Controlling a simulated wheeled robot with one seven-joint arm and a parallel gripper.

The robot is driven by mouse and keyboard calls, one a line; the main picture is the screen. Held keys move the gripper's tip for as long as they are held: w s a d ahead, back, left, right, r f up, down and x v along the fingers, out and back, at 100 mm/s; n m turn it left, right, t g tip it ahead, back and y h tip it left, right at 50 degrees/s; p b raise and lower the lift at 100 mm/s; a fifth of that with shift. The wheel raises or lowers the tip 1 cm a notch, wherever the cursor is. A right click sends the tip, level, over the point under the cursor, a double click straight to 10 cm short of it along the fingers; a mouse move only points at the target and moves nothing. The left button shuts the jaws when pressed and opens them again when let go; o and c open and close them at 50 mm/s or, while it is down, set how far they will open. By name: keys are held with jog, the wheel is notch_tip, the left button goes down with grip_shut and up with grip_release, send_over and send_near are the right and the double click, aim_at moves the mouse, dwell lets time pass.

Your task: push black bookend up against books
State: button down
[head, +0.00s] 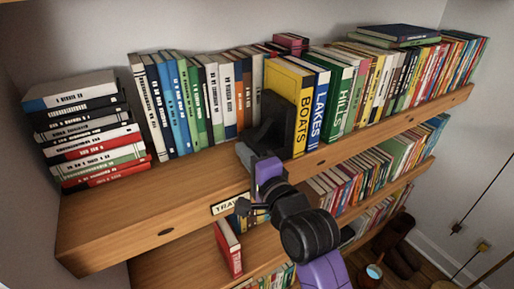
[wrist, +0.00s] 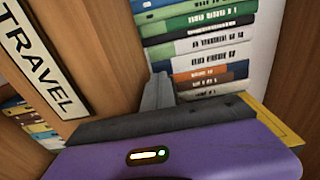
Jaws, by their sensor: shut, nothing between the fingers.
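The black bookend (head: 273,112) stands upright on the top shelf, just left of the yellow BOATS book (head: 301,125). From this angle I cannot tell whether it touches that book. Blue LAKES and green HILLS books (head: 338,105) follow to the right. My gripper (head: 246,153) is at the shelf's front edge, low and left of the bookend, and overlaps its lower part in the head view. Its shut, empty fingers also show in the wrist view (wrist: 158,95), pointing towards the row of books behind. I cannot make out the bookend clearly in the wrist view.
A row of upright books (head: 200,100) stands behind and left of the bookend. A stack of lying books (head: 90,130) is at the far left. The shelf (head: 130,205) is bare in front of them. A TRAVEL label (wrist: 40,55) is on the shelf front; lower shelves hold more books.

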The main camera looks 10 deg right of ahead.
jog(key=shift+w+d, duration=0.1)
jog(key=shift+d, duration=0.3)
jog(key=shift+w+d+f, duration=0.1)
jog(key=shift+d, duration=0.55)
jog(key=shift+w+d+f+b, duration=0.1)
jog(key=shift+w+d+b, duration=0.15)
jog(key=shift+d, duration=0.4)
jog(key=shift+w+d+b, duration=0.15)
jog(key=shift+d+b, duration=0.05)
jog(key=shift+d, duration=0.4)
jog(key=shift+s+a+p, duration=0.15)
jog(key=shift+a+p, duration=0.45)
jog(key=shift+a, duration=0.15)
jog(key=shift+s+a+p, duration=0.2)
jog(key=shift+a+p, duration=0.2)
jog(key=shift+a, duration=0.2)
jog(key=shift+s+a+p, duration=0.15)
jog(key=shift+a+p, duration=0.2)
jog(key=shift+a, duration=0.2)
jog(key=p+v, duration=0.2)
jog(key=v, duration=1.2)
jog(key=shift+d, duration=0.25)
